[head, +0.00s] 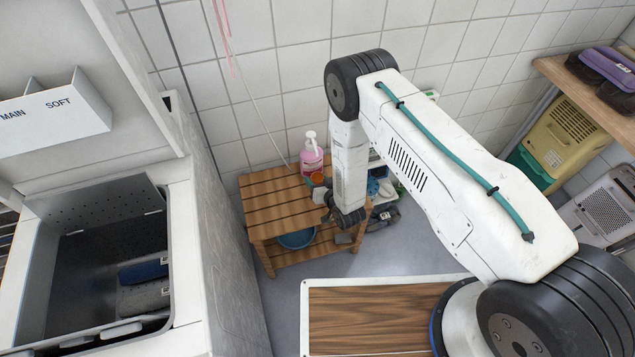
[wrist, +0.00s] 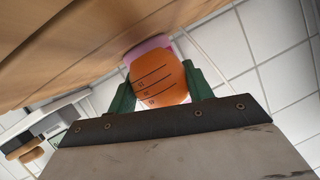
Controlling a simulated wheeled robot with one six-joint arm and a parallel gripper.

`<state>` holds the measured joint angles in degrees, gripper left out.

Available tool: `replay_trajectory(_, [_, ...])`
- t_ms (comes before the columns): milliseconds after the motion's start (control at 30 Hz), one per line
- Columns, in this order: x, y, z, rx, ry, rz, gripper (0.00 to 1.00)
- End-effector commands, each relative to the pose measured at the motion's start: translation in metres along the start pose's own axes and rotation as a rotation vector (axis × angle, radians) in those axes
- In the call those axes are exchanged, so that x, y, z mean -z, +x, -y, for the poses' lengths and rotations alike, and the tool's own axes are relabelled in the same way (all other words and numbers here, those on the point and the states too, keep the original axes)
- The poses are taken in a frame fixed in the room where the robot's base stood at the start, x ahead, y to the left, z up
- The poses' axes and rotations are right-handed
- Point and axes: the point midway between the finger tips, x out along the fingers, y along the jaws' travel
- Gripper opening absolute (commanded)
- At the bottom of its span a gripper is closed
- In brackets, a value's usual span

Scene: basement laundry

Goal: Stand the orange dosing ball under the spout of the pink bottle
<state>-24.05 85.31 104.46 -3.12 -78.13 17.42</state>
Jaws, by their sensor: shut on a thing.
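The orange dosing ball (wrist: 158,80) is held between the two green fingers of my gripper (wrist: 160,84); dark measuring lines show on its near face. In the head view the ball (head: 317,178) is at the right end of the slatted wooden bench (head: 268,202), just in front of the pink bottle (head: 311,161). The bottle stands upright with a white pump top (head: 310,137). In the wrist view a pink part of the bottle (wrist: 150,46) shows behind the ball. I cannot tell whether the ball touches the bench, nor exactly how it lines up with the spout.
A blue basin (head: 297,239) sits on the bench's lower shelf. A yellow crate (head: 558,135) and a wooden shelf (head: 590,95) are at the right. The left of the bench top is clear.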

Motion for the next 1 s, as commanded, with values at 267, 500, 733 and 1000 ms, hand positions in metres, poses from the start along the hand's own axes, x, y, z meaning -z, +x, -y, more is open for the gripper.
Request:
replay_trajectory(267, [-0.008,0.004,-0.003,0.001,0.000,-0.003,0.29])
replay_trajectory(500, [-0.012,0.006,-0.004,0.001,0.000,-0.003,0.29])
replay_trajectory(733, [-0.019,0.008,-0.006,0.000,0.000,-0.002,0.29])
replay_trajectory(1000, [-0.021,0.009,-0.006,0.000,-0.002,0.000,0.72])
